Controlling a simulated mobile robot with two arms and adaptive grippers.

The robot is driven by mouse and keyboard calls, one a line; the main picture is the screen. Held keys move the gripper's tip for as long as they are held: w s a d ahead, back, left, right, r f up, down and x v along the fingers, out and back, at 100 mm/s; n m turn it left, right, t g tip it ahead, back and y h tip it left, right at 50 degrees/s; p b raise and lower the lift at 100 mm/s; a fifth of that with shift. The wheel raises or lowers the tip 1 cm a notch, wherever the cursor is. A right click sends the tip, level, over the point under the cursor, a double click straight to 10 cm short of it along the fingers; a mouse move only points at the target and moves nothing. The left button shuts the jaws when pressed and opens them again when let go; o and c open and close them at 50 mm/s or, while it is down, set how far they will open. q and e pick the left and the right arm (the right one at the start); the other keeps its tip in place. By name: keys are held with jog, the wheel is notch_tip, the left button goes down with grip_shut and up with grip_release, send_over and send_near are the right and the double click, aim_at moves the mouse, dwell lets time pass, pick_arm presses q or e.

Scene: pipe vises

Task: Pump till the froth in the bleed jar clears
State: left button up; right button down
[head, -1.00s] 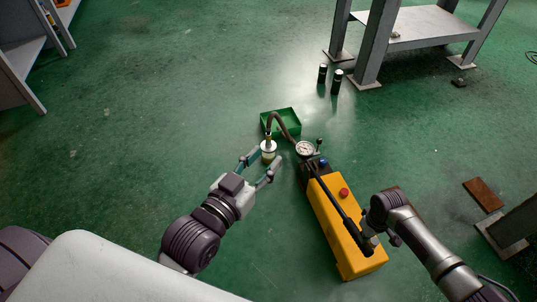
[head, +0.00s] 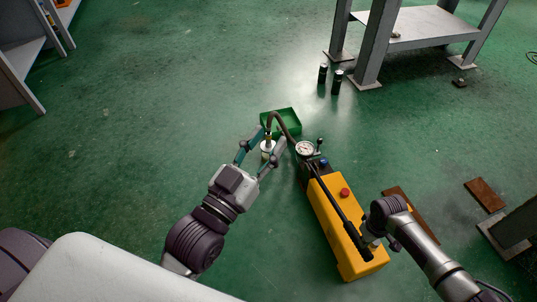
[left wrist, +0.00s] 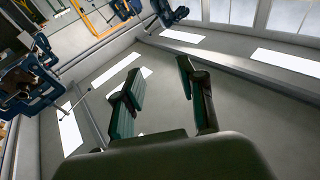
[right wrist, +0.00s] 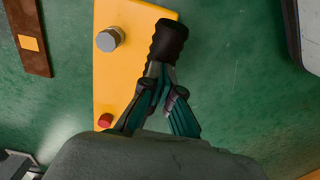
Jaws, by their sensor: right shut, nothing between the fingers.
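The yellow pump (head: 335,215) stands on the floor with its long black handle (head: 345,215) lying along its top. A dark hose (head: 274,118) arches from the gauge end to the small bleed jar (head: 267,147), which is pale and partly covered by my left fingers. Froth inside cannot be made out. My left gripper (head: 271,138) is open, one finger on each side of the jar; contact cannot be told. The left wrist view shows its fingers apart. My right gripper (right wrist: 166,85) is shut and empty beside the handle's black grip (right wrist: 168,40).
A green tray (head: 292,119) lies just behind the jar. Two dark cans (head: 337,82) stand near a grey steel bench (head: 420,25). Rusty plates (head: 484,194) lie at right. The floor left of the jar is clear.

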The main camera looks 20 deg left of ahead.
jog(key=shift+s+d+f+b, duration=0.1)
jog(key=shift+f+b, duration=0.2)
jog(key=shift+f, duration=0.35)
jog(key=shift+s+f, duration=0.1)
jog(key=shift+f, duration=0.4)
pick_arm(q)
notch_tip(320, 180, up, 6)
jog(key=s+t+h, duration=0.1)
jog(key=s+t, duration=0.1)
jog(key=t, duration=0.2)
jog(key=shift+s+h+b, duration=0.3)
jog(key=shift+s+b, duration=0.05)
jog(key=shift+b, duration=0.1)
pick_arm(e)
jog(key=shift+s+d+f, duration=0.1)
jog(key=shift+d+f, duration=0.05)
jog(key=shift+f, duration=0.25)
pick_arm(q)
jog(key=shift+d+r, duration=0.1)
